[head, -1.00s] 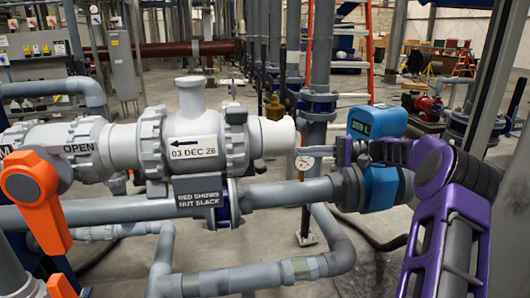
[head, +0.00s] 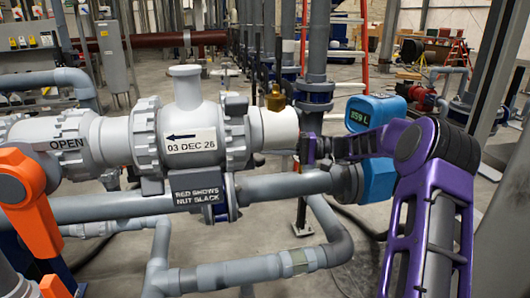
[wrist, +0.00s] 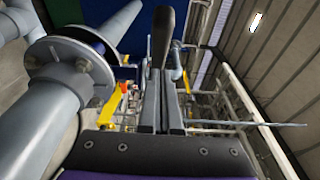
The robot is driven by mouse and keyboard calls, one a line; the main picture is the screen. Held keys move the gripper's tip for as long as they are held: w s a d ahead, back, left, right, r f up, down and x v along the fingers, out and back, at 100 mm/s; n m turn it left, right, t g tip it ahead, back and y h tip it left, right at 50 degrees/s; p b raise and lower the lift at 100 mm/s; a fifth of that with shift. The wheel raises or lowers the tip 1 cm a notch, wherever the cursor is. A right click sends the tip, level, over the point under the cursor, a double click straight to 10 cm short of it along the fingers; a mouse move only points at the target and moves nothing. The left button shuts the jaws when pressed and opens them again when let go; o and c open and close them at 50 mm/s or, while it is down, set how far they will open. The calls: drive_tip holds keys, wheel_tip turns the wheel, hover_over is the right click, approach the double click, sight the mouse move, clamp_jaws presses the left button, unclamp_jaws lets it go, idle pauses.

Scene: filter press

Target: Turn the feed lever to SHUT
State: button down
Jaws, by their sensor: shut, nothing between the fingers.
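The orange lever (head: 30,205) hangs from the left end of the white valve line in the head view, pointing down and slightly right. OPEN is printed on the white pipe (head: 68,145) next to it. I read no SHUT mark. My gripper (head: 308,148) is well to the right of the lever, near the right end of the white fitting, and is apart from the lever. Its fingers are foreshortened there. In the wrist view my gripper (wrist: 160,75) is shut, with the fingers side by side and empty. The orange lever is not recognisable in that view.
Grey pipes (head: 100,207) run below. A blue meter (head: 375,110) stands behind my arm. A flanged pipe (wrist: 70,65) is close at left in the wrist view.

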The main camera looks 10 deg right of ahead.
drive_tip(key=shift+s+a, duration=0.6)
drive_tip(key=shift+a, duration=0.25)
